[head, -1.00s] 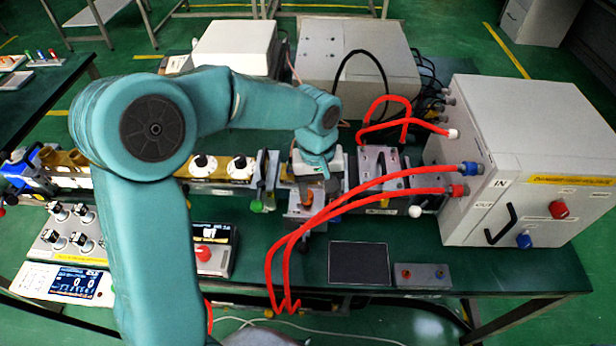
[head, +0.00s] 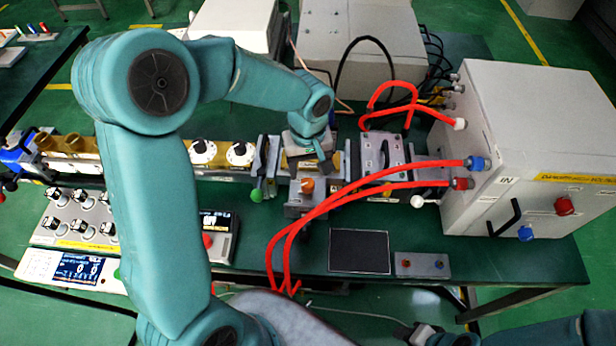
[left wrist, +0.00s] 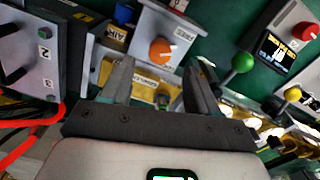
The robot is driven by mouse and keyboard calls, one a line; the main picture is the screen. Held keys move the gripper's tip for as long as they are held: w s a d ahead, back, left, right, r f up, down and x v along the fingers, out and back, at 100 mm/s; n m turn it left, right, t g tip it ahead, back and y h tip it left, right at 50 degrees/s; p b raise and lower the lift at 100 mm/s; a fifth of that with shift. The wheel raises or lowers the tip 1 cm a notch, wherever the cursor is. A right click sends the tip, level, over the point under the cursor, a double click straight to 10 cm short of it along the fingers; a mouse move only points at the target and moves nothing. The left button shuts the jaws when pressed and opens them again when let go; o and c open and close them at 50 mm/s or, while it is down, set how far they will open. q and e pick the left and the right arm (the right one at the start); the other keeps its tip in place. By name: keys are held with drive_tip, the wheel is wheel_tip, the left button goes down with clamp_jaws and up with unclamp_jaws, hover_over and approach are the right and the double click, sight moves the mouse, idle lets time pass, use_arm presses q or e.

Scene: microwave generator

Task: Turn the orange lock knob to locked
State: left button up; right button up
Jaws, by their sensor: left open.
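The orange lock knob (head: 307,185) sits on a small grey block in the middle of the bench. In the left wrist view the knob (left wrist: 161,50) shows just beyond the fingers, on a white labelled plate. My left gripper (head: 314,160) is behind and above the knob in the head view. Its two fingers (left wrist: 160,85) are apart and nothing is between them; the knob looks clear of them.
Red hoses (head: 335,205) run in front of and right of the knob to a grey box (head: 510,130). A green ball lever (head: 257,195) stands left of the knob and also shows in the left wrist view (left wrist: 242,62). A black pad (head: 359,251) lies in front.

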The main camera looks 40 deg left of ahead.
sight(308, 183)
use_arm(q)
wheel_tip(308, 183, down, 6)
drive_tip(key=shift+f, duration=0.1)
drive_tip(key=shift+a, duration=0.1)
drive_tip(key=c, duration=1)
